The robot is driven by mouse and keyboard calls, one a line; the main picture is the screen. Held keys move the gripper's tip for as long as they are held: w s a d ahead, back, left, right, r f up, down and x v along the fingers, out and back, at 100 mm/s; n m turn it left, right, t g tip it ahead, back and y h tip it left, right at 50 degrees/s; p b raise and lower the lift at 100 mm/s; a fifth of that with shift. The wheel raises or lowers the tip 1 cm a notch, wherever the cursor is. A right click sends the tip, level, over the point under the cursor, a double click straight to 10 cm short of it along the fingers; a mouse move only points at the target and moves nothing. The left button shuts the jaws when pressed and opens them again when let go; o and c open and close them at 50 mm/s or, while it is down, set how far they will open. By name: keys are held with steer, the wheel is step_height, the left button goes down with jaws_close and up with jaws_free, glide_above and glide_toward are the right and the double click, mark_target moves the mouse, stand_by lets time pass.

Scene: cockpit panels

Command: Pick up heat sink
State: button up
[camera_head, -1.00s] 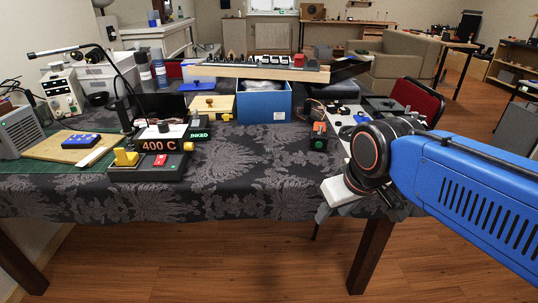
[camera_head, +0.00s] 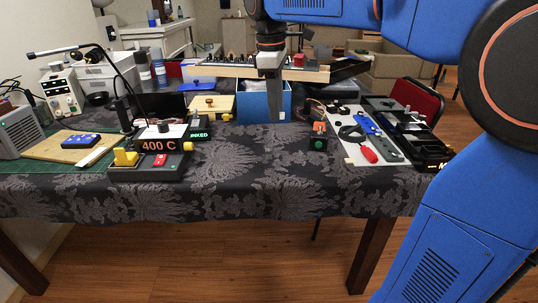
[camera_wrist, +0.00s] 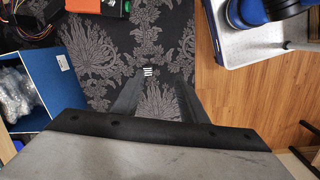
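My gripper (camera_head: 276,118) points down in front of the blue box in the head view, above the dark patterned cloth. In the wrist view its two dark fingers (camera_wrist: 160,85) are apart, with nothing seen held between them. A small pale striped piece (camera_wrist: 148,71) lies on the cloth near the left fingertip in the wrist view. It looks like the heat sink, but it is too small to be sure. In the head view I cannot make it out; my gripper may hide it.
The blue box (camera_head: 261,98), also in the wrist view (camera_wrist: 32,90), stands close beside my gripper. A black and orange device (camera_head: 318,137) stands to the right. A grey board (camera_head: 352,143) with tools lies farther right. A 400 C station (camera_head: 148,172) is at left. The front middle cloth is clear.

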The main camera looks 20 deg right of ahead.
steer(key=w+a+r+n, duration=0.1)
steer(key=w+a+n, duration=0.2)
steer(key=w, duration=0.3)
steer(key=g, duration=0.1)
glide_above(269, 150)
steer(key=shift+h, duration=0.3)
steer(key=f, duration=1.1)
steer(key=shift+w+a, duration=0.25)
steer(key=shift+a, duration=0.15)
steer(key=shift+s+d+f, duration=0.1)
steer(key=shift+d+f, duration=0.05)
steer(key=shift+f, duration=1.35)
steer(key=shift+d+f, duration=0.15)
steer(key=shift+f, duration=1.3)
steer(key=shift+c, duration=0.6)
jaws_close()
